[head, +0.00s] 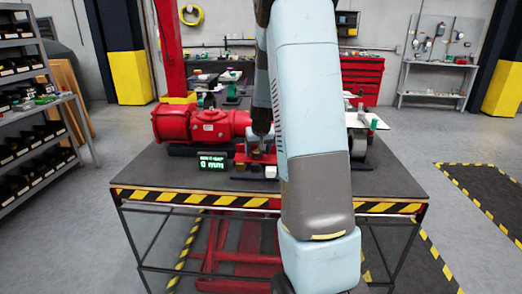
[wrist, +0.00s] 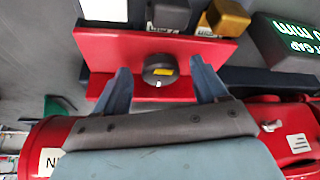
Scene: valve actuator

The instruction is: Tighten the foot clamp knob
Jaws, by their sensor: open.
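The red valve actuator (head: 205,126) lies on the dark table in the head view, and its red body also shows low in the wrist view (wrist: 40,135). A round dark knob (wrist: 159,69) with a yellow mark sits on a red bracket (wrist: 205,52) in the wrist view; I take it to be the foot clamp knob. My gripper (wrist: 160,64) is open, with one blue-grey finger to each side of the knob and a gap on both sides. I cannot tell how deep the fingertips reach. In the head view, my arm hides part of this area.
A black block (wrist: 170,15) and a gold block (wrist: 226,17) sit close to the bracket. The table's striped front edge (head: 190,198) is near, with bare tabletop at left.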

